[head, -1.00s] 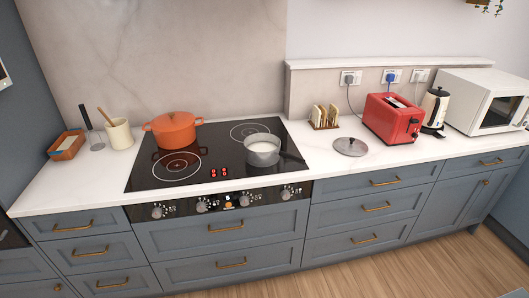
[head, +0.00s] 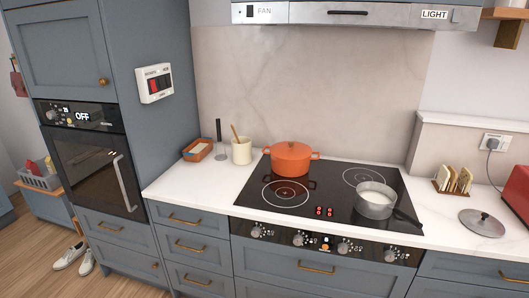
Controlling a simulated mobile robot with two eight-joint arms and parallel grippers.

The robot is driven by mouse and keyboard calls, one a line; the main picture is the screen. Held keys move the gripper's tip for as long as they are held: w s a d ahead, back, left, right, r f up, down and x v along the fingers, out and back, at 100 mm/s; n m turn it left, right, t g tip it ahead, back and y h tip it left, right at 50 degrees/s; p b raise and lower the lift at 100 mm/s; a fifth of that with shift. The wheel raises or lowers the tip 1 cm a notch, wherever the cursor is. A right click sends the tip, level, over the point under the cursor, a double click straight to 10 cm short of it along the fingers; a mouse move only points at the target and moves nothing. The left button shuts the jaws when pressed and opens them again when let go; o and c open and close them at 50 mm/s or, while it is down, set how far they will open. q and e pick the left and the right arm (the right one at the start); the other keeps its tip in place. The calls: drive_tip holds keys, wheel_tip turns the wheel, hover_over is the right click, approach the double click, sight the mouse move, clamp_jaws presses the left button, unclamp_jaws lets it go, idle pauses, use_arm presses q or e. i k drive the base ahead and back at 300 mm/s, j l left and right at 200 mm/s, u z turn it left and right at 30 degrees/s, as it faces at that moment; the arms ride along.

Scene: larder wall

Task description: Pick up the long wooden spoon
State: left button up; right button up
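The long wooden spoon (head: 234,132) leans in a cream crock (head: 242,152) on the white counter, left of the hob. Only its upper handle shows above the rim; the lower part is hidden inside the crock. Neither of my grippers is in the head view.
A dark-handled utensil (head: 219,139) stands just left of the crock, and a terracotta tray (head: 198,150) sits farther left. An orange pot (head: 291,159) and a grey saucepan (head: 375,200) stand on the black hob (head: 330,196). The counter in front of the crock (head: 215,178) is clear.

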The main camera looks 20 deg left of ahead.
sight(233, 128)
drive_tip(key=i+j+z, duration=0.15)
drive_tip(key=z, duration=0.3)
drive_tip(key=j+z, duration=0.3)
drive_tip(key=z, duration=0.2)
drive_tip(key=i+j+z, duration=0.15)
drive_tip(key=j, duration=0.4)
drive_tip(key=j+z, duration=0.2)
drive_tip(key=j, duration=0.35)
